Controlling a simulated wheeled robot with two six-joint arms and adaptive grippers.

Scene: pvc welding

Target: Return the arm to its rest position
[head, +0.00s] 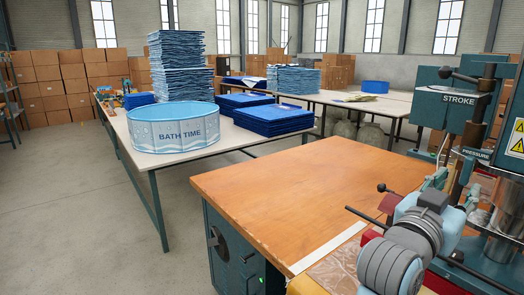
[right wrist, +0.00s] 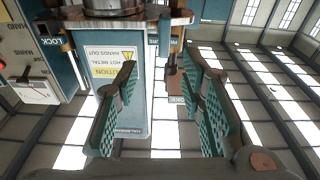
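My right arm (head: 400,255) comes in from the bottom right of the head view, at the right end of the wooden-topped bench. Its gripper (head: 438,180) is beside the welding press (head: 465,100), partly hidden by the wrist. In the right wrist view, the two green-padded fingers of the right gripper (right wrist: 163,105) stand wide apart with nothing between them. The press, with its yellow caution label (right wrist: 112,68), shows beyond and above the fingers. I cannot tell the exact gap between gripper and press. My left arm and gripper are not in view.
The wooden bench top (head: 310,185) is bare in its middle. A blue pool marked BATH TIME (head: 173,125) stands on a long white table (head: 145,160) at left, with stacks of folded blue sheets (head: 272,118). Open grey floor (head: 60,200) lies at left.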

